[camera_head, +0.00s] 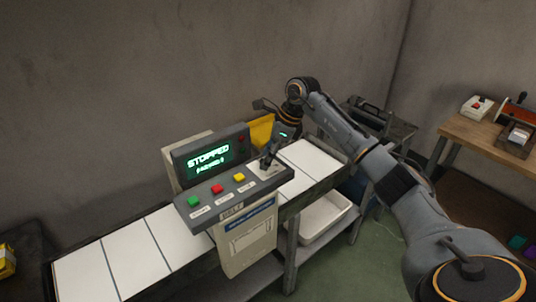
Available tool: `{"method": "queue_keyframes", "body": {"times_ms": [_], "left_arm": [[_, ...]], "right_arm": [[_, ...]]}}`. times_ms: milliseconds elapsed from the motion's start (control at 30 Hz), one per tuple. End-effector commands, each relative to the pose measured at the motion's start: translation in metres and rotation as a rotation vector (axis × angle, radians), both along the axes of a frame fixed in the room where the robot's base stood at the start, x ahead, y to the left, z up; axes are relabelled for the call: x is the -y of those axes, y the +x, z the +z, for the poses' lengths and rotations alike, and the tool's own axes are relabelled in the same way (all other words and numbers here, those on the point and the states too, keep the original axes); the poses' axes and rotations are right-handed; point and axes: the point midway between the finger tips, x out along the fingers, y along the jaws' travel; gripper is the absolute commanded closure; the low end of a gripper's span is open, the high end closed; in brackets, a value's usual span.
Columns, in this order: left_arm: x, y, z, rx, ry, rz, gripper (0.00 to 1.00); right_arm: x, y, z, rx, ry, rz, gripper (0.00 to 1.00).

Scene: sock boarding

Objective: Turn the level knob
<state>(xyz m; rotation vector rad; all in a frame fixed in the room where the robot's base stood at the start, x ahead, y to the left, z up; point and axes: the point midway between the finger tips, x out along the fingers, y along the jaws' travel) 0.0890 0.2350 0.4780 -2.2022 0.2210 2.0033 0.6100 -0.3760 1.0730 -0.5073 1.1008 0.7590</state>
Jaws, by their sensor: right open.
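The grey control box (207,195) has a lit display (208,160) reading "STOPPED". Green (193,201), red (216,188) and yellow (239,177) buttons sit in a row on its sloped panel. At the right end of the panel is a pale plate (258,171), where the level knob seems to be. My left gripper is out of view.
A conveyor with white slats (128,262) runs behind the box. A yellow part (261,130) stands behind the panel. A white bin (322,218) sits on the lower shelf. A wooden table (462,128) with devices stands at the right.

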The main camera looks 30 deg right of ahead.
Motion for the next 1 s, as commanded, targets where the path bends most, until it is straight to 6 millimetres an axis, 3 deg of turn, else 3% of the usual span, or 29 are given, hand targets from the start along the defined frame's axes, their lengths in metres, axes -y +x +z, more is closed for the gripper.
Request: {"method": "queue_keyframes", "body": {"times_ms": [67, 300, 333, 667, 1000], "left_arm": [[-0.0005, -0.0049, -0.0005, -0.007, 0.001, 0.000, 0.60], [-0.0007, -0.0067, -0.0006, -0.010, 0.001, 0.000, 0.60], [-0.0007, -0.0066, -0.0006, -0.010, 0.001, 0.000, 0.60], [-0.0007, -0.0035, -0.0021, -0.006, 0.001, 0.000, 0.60], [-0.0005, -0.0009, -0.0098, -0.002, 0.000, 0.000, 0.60]], "right_arm": [[0.0000, 0.0000, 0.0001, 0.000, 0.000, 0.000, 0.51], [0.0001, -0.0001, 0.0004, -0.001, 0.001, 0.000, 0.97], [0.0001, -0.0002, 0.0003, -0.001, 0.001, 0.000, 1.00], [0.0005, -0.0008, -0.0004, -0.002, -0.001, -0.035, 1.00], [-0.0009, -0.0022, -0.0014, 0.000, -0.004, -0.251, 1.00]]}}
